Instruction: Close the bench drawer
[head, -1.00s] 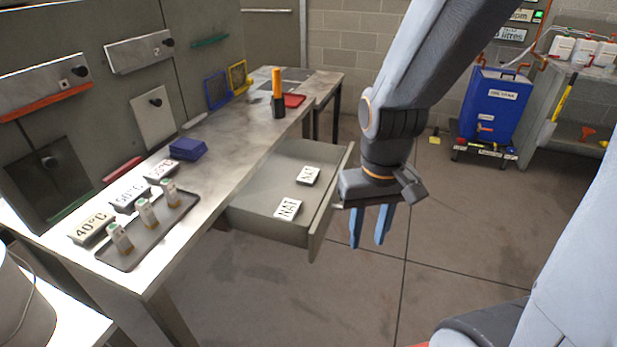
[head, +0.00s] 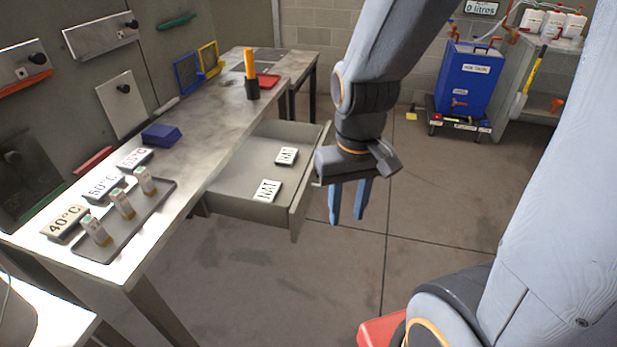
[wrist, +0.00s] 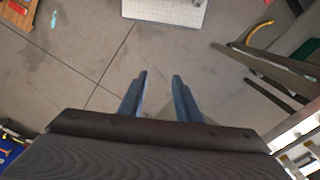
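The bench drawer (head: 238,206) is pulled well out from under the bench's long side in the head view. Two small white plates marked NAT lie inside it, one nearer (head: 267,190) and one farther (head: 287,156). My gripper (head: 349,218) points down just outside the drawer's front panel (head: 312,180), to its right. Its two blue fingers are apart with nothing between them. The gripper body overlaps the panel's edge in the picture; I cannot tell whether they touch. In the wrist view the open fingers (wrist: 160,85) point over bare floor.
The bench top (head: 196,130) bears a dark tray (head: 143,220) with small bottles, temperature plates, a blue block (head: 161,135) and an orange-handled tool (head: 251,75). A blue tank (head: 468,80) stands at the back right. The floor in front of the drawer is clear.

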